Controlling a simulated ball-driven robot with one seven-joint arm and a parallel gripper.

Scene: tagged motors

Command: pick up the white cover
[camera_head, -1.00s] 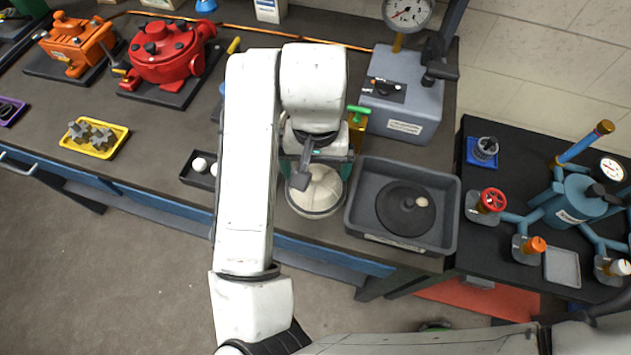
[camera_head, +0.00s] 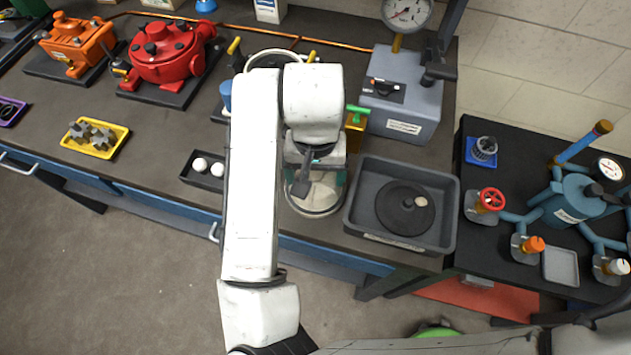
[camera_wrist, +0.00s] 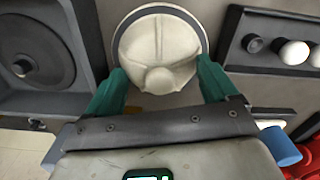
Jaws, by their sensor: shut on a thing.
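The white cover (camera_head: 326,191) is a rounded, ribbed dome in a dark-rimmed round base at the front edge of the bench. In the wrist view the white cover (camera_wrist: 158,42) sits at top centre, with raised ribs meeting in the middle. My gripper (camera_head: 316,181) is over it, partly hiding it in the head view. In the wrist view the teal fingers of my gripper (camera_wrist: 160,84) are on either side of the cover, shut on it. I cannot tell whether the cover is clear of its base.
A grey tray (camera_head: 357,215) with a dark disc stands close on the right. A small black tray (camera_head: 190,180) with white balls is on the left. A grey gauge machine (camera_head: 402,105) stands behind. The bench between the yellow tray (camera_head: 68,145) and the black tray is clear.

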